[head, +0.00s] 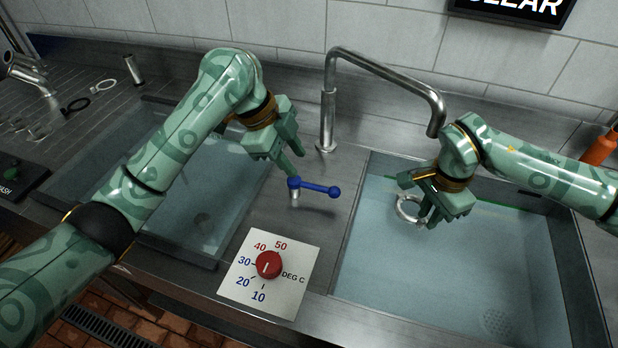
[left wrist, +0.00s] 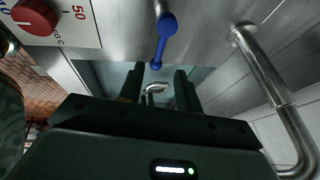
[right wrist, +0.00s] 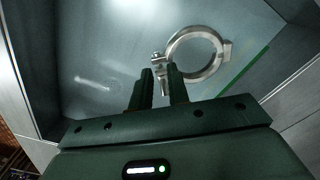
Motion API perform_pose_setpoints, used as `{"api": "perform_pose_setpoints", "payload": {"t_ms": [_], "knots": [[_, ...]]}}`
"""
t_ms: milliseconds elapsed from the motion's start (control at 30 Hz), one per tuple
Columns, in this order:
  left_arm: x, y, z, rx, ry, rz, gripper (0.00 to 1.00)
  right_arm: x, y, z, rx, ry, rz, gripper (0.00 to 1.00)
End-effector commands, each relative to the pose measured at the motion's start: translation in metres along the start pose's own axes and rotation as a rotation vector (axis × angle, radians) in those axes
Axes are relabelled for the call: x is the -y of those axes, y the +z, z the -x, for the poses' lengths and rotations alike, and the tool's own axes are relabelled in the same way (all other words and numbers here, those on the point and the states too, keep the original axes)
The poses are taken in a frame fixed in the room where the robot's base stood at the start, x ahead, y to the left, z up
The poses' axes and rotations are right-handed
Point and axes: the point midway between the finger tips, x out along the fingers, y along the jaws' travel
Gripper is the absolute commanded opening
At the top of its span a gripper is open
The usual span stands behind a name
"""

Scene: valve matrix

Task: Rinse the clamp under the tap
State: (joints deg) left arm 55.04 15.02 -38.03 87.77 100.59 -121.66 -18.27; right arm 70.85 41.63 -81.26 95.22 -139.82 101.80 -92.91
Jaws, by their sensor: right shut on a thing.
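The clamp is a silver metal ring (head: 399,209) over the right sink, below and left of the tap's spout end. My right gripper (head: 422,208) is shut on it; in the right wrist view the clamp (right wrist: 178,45) sticks out ahead of the fingertips. The tap (head: 385,68) is a tall bent steel pipe with its mouth over the right sink's back edge. I see no stream from it. Its blue lever (head: 318,188) points right. My left gripper (head: 295,167) is open by the lever's hub. The lever also shows in the left wrist view (left wrist: 165,40); I cannot tell if they touch.
A temperature plate (head: 240,286) with a red knob (head: 268,264) lies in front of the lever. The right sink (head: 460,270) looks filled with water. The left sink (head: 190,250) is under my left arm. A black ring (head: 75,106) and pale ring (head: 103,86) lie far left.

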Motion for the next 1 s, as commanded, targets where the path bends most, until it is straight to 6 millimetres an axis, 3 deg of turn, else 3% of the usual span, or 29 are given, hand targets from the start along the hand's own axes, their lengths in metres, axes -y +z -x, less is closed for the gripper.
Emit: {"api": "perform_pose_setpoints", "payload": {"t_ms": [200, 333, 500, 767, 900, 1000], "knots": [[-0.001, -0.001, -0.049, -0.004, 0.004, 0.004, 0.34, 0.000, 0.000, 0.000, 0.000, -0.001, 0.000, 0.00], [0.000, 0.000, -0.068, -0.002, 0.001, 0.004, 0.34, 0.000, 0.000, 0.000, 0.000, -0.001, 0.000, 0.00], [0.000, 0.000, -0.080, -0.001, -0.001, 0.002, 0.34, 0.000, 0.000, 0.000, 0.000, -0.001, 0.000, 0.00], [0.000, 0.001, -0.081, 0.000, -0.001, 0.001, 0.34, 0.000, 0.000, 0.000, 0.000, -0.001, 0.000, 0.00], [0.000, 0.001, -0.081, 0.000, -0.001, 0.001, 0.00, 0.000, 0.000, 0.000, 0.000, -0.001, 0.000, 0.00], [0.000, 0.001, -0.081, 0.000, -0.002, 0.002, 0.00, 0.000, 0.000, 0.000, 0.000, -0.001, 0.000, 0.00]]}}
